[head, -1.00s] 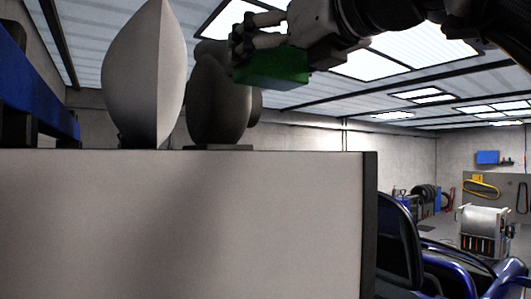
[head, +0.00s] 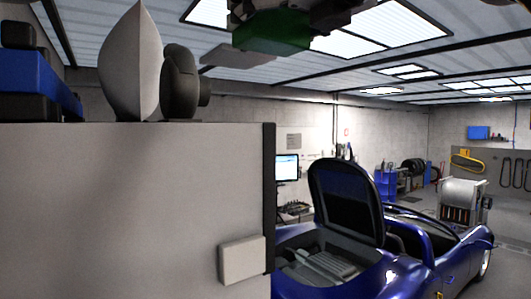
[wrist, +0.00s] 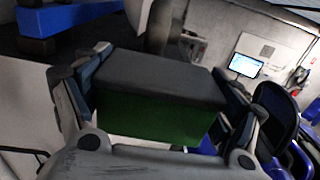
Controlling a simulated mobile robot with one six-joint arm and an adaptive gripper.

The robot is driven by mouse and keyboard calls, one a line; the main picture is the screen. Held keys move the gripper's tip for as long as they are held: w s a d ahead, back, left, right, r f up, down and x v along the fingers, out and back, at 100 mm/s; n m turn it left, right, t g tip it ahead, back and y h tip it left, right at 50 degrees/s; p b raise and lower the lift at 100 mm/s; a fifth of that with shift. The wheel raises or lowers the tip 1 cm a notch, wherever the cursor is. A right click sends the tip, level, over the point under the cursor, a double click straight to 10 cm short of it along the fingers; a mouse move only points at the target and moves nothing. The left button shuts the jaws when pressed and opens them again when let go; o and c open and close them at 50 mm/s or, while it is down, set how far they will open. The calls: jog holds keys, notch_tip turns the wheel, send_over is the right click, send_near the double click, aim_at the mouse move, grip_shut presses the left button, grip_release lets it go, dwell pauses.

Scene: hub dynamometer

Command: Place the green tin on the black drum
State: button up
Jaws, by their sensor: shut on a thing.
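The green tin (head: 268,32) is held up at the top of the head view, well above the cabinet and car. In the wrist view the green tin (wrist: 155,112) is a box shape with a dark grey top face and a green side. My gripper (wrist: 160,72) is shut on it, with one finger pad at each end. In the head view my gripper (head: 262,10) is partly cut off by the top edge. I cannot make out a black drum for certain in either view.
A large pale cabinet (head: 130,210) fills the left, with a pale pointed object (head: 130,65) and a dark rounded object (head: 180,82) on top. A blue car (head: 345,235) with its lid raised stands to the right. A grey machine (head: 465,200) stands farther back.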

jog(key=shift+s+d+f, duration=0.3)
jog(key=shift+d+f, duration=0.25)
jog(key=shift+f, duration=0.15)
jog(key=w+d+f+n+g+y+b, duration=0.1)
jog(key=w+f+b, duration=0.3)
jog(key=w+f, duration=0.75)
jog(key=w+d+f+n+g+y+b, duration=0.15)
jog(key=w+f+b, duration=0.25)
jog(key=f, duration=1.4)
jog(key=w+d+f+n+g+y+b, duration=0.1)
jog(key=d+f+g+y+b, duration=0.2)
jog(key=f, duration=1.5)
jog(key=w+d+f+n+g+b, duration=0.15)
jog(key=f+b, duration=0.45)
jog(key=f, duration=1.1)
jog(key=s+d+f+m+t+h+b, duration=0.1)
jog(key=s+f+b, duration=0.4)
jog(key=f, duration=0.9)
jog(key=s+d+f+m+t+h+b, duration=0.2)
jog(key=s+f+m+t+h+b, duration=0.1)
jog(key=f, duration=1.2)
jog(key=s+d+f+m+t+h+b, duration=0.2)
jog(key=s+f+b, duration=0.4)
jog(key=f, duration=0.9)
jog(key=shift+s+d+t+h+b, duration=0.25)
jog(key=shift+t+h+b, duration=0.3)
jog(key=shift+t+b, duration=0.3)
